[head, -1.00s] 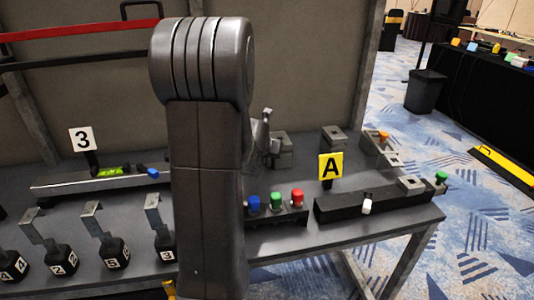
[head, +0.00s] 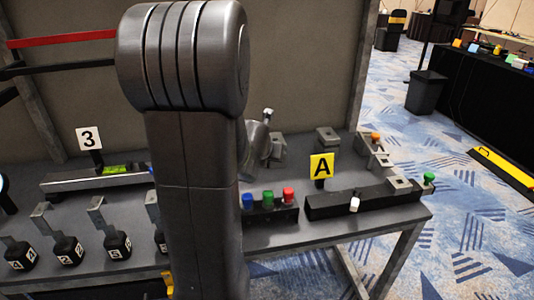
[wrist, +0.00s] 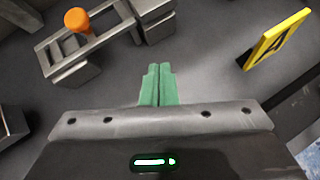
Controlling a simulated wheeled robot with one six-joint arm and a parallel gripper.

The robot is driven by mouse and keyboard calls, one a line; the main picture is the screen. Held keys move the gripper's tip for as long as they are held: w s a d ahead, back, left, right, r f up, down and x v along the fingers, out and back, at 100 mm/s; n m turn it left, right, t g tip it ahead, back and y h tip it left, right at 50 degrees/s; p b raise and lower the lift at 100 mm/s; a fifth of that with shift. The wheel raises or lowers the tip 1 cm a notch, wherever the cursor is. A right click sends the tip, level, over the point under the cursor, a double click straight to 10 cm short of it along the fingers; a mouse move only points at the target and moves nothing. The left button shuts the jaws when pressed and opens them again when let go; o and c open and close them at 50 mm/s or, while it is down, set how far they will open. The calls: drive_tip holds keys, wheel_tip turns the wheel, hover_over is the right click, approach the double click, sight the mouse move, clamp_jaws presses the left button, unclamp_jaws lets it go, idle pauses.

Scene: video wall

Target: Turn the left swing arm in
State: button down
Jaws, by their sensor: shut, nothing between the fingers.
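My gripper (wrist: 158,86) shows in the wrist view with its two green fingers together and nothing between them. In the head view my arm hides most of it. A grey metal bar with an orange knob (wrist: 77,20) lies at the upper left of the wrist view, apart from the fingers. In the head view the orange knob (head: 375,137) is at the back right of the table. A green knob (head: 429,177) stands at the right end. I cannot tell which piece is the left swing arm.
A yellow sign A (head: 321,166) stands upright behind a black rail (head: 335,204). Blue, green and red buttons sit on a black box (head: 270,214). A metal block (head: 328,139) stands behind. Numbered black blocks (head: 68,251) stand at the left. Bare grey tabletop lies between the sign and the blocks.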

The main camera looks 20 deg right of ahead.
drive_tip(key=shift+s+a+r+p, duration=0.2)
drive_tip(key=shift+s+r+p, duration=0.4)
drive_tip(key=shift+s+r, duration=0.6)
